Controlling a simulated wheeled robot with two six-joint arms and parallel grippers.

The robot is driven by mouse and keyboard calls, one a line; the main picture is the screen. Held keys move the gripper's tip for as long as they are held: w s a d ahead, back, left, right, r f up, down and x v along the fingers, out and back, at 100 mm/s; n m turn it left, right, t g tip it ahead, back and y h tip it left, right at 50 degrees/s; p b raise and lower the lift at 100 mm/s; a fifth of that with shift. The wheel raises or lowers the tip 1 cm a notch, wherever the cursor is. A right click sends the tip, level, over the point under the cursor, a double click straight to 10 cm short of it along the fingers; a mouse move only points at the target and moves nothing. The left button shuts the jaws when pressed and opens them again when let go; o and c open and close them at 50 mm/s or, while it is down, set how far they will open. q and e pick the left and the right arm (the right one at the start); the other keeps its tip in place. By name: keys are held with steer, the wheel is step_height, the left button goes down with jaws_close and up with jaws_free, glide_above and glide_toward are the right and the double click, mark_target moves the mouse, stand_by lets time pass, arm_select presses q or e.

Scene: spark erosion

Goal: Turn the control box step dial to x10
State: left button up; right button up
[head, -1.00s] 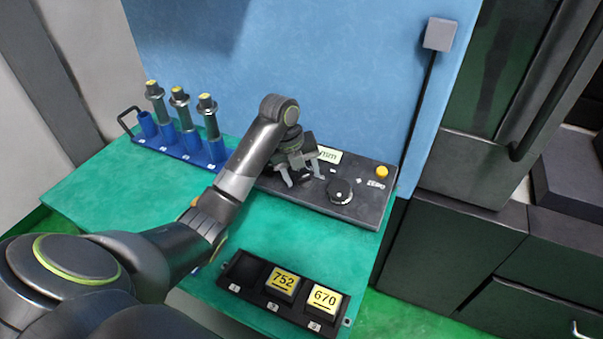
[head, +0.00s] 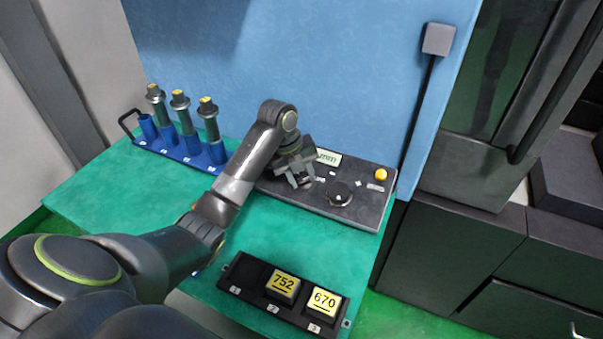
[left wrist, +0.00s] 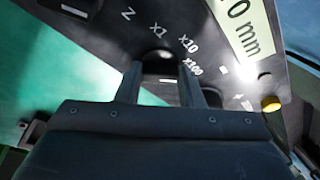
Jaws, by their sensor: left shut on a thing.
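The dark control box (head: 265,187) lies along the back of the green table. My left gripper (head: 301,182) is over the middle of the box, pointing down. In the left wrist view its two fingers (left wrist: 160,78) are shut on the sides of the black step dial (left wrist: 158,60). White labels x1, x10 (left wrist: 188,43) and x100 (left wrist: 193,68) are printed around this dial. A white mark shows on the dial, but I cannot tell surely which label it points to. In the head view the gripper mostly hides the step dial. My right gripper is out of view.
A larger round dial (head: 340,194) and a yellow button (head: 381,174) sit to the right on the box. A pale display (head: 328,157) is behind the gripper. A blue rack (head: 190,146) with tools stands left; a black tray (head: 252,289) with numbered blocks is in front.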

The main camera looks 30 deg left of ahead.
arm_select(q)
steer(key=n+p, duration=0.2)
steer(key=n+t+p, duration=0.1)
steer(key=p, duration=0.1)
steer(key=shift+s+a+r+n+h, duration=0.1)
steer(key=shift+r+n+h, duration=0.1)
steer(key=shift+n+h, duration=0.2)
steer(key=shift+f+n+t+p, duration=0.1)
steer(key=shift+n+t+p, duration=0.2)
steer(key=shift+n+p, duration=0.8)
steer(key=shift+f+n+t+p, duration=0.15)
steer(key=shift+n+t+p, duration=0.4)
steer(key=shift+n, duration=0.85)
steer(key=o, duration=1)
steer(key=shift+s, duration=0.1)
steer(key=v, duration=0.5)
steer(key=b+v, duration=0.1)
steer(key=v, duration=0.5)
steer(key=b+v, duration=0.1)
steer(key=v, duration=0.5)
steer(key=shift+a, duration=0.3)
